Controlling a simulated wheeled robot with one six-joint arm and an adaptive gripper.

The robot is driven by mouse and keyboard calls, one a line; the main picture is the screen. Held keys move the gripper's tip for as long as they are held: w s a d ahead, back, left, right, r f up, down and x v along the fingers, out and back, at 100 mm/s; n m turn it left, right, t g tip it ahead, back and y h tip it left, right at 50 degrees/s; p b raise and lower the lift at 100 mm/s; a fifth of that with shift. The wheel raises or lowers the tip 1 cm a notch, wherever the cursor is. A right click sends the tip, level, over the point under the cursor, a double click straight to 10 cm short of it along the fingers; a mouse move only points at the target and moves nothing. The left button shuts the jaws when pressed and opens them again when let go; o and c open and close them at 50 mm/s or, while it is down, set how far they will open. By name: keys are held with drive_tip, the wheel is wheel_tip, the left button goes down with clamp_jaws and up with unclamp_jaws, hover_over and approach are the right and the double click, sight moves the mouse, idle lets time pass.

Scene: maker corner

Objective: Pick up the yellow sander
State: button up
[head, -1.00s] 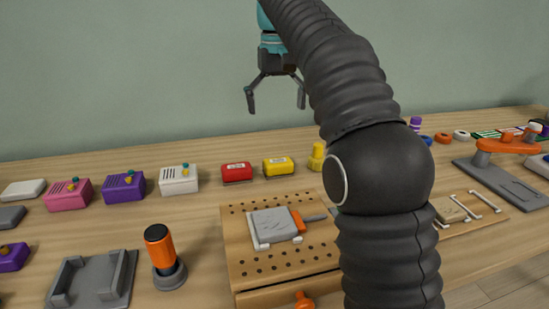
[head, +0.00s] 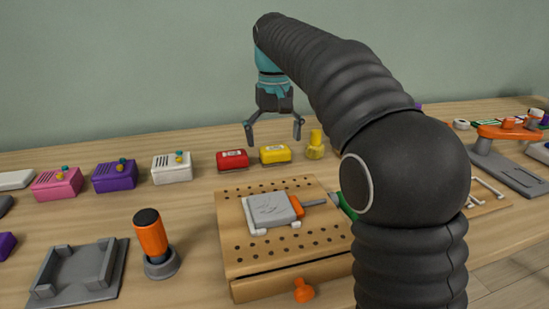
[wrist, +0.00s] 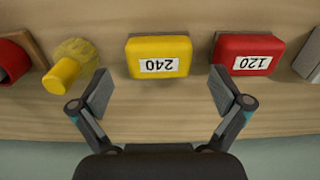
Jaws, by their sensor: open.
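The yellow sander (head: 275,154) is a small block with a white label, standing on the table toward the back. In the wrist view it (wrist: 146,47) shows the number 240, upside down. My gripper (head: 273,133) is open and empty above it, fingers pointing down. In the wrist view my gripper's spread fingertips (wrist: 160,92) lie either side of the block's label edge, apart from it. Nothing hides the block in the head view.
A red block (head: 232,160) marked 120 stands close on one side, and a yellow round-knobbed piece (head: 315,146) on the other. A pegboard bench (head: 240,261) with a clamped grey part lies in front. A white box (head: 172,168) stands further left.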

drive_tip(key=shift+f, duration=1.3)
drive_tip(key=c, duration=1.2)
drive_tip(key=shift+r, duration=0.1)
drive_tip(key=shift+r, duration=0.6)
drive_tip(key=r, duration=0.3)
drive_tip(key=shift+s+d+r+p, duration=0.15)
drive_tip(key=shift+s+d+p, duration=0.1)
drive_tip(key=shift+d+p, duration=0.15)
drive_tip(key=s+d+r, duration=0.6)
drive_tip(key=d, duration=0.2)
drive_tip(key=shift+s+d+r, duration=0.15)
drive_tip(key=shift+s+d, duration=0.05)
drive_tip(key=shift+d, duration=0.2)
drive_tip(key=o, duration=0.5)
drive_tip(key=c, duration=0.4)
